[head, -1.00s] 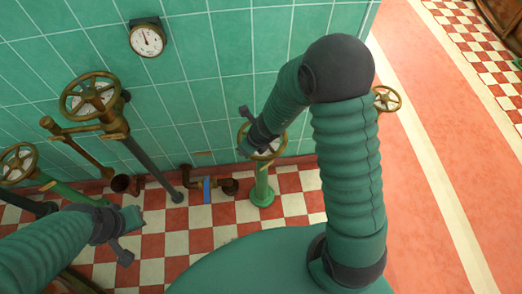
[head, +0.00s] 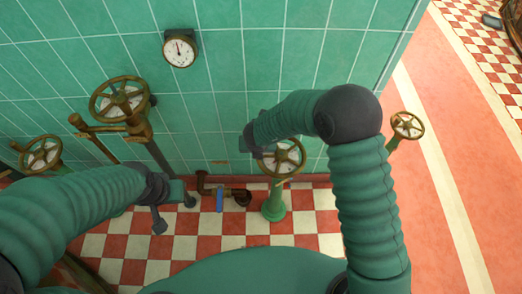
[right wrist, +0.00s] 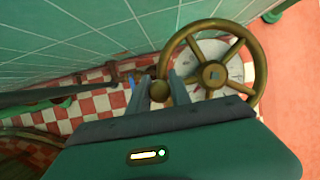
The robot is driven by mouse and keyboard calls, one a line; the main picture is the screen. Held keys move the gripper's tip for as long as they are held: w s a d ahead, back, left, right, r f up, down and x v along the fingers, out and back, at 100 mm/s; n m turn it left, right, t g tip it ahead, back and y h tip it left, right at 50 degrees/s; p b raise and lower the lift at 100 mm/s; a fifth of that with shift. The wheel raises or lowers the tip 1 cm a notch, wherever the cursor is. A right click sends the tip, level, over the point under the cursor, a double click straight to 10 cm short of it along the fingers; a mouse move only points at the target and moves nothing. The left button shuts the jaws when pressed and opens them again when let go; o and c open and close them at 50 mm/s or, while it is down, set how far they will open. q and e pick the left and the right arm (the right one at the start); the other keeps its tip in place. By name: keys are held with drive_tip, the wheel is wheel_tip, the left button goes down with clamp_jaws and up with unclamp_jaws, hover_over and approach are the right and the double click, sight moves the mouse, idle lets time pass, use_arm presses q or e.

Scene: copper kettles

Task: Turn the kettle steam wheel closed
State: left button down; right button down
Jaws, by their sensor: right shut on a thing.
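A brass spoked wheel (head: 283,158) with a pale disc behind its spokes stands on a green post (head: 273,205) by the tiled wall. In the right wrist view the same wheel (right wrist: 214,74) fills the upper right, with a round brass knob (right wrist: 160,90) at its left rim. My right gripper (head: 250,145) is at the wheel's left rim; in the right wrist view its fingers (right wrist: 162,92) are shut on the wheel at the knob. My left gripper (head: 166,208) hangs away from this wheel, at the lower left, its finger gap unclear. No label marks the kettle steam wheel.
A larger brass wheel (head: 120,99) on pipes, another wheel (head: 40,154) at far left and a small wheel (head: 407,125) at right stand nearby. A gauge (head: 179,49) hangs on the wall. A low pipe with a blue lever (head: 220,200) is near the floor.

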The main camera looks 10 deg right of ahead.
drive_tip(key=shift+w+m, duration=0.25)
drive_tip(key=shift+m, duration=0.05)
idle(0.5)
drive_tip(key=c, duration=1.2)
unclamp_jaws()
drive_tip(key=shift+w, duration=0.1)
drive_tip(key=p+v, duration=0.2)
drive_tip(key=v, duration=0.3)
drive_tip(key=p+v, duration=0.1)
drive_tip(key=v, duration=0.5)
drive_tip(key=p+v, duration=0.2)
drive_tip(key=v, duration=0.3)
drive_tip(key=shift+a+r+p, duration=0.3)
drive_tip(key=shift+p, duration=0.05)
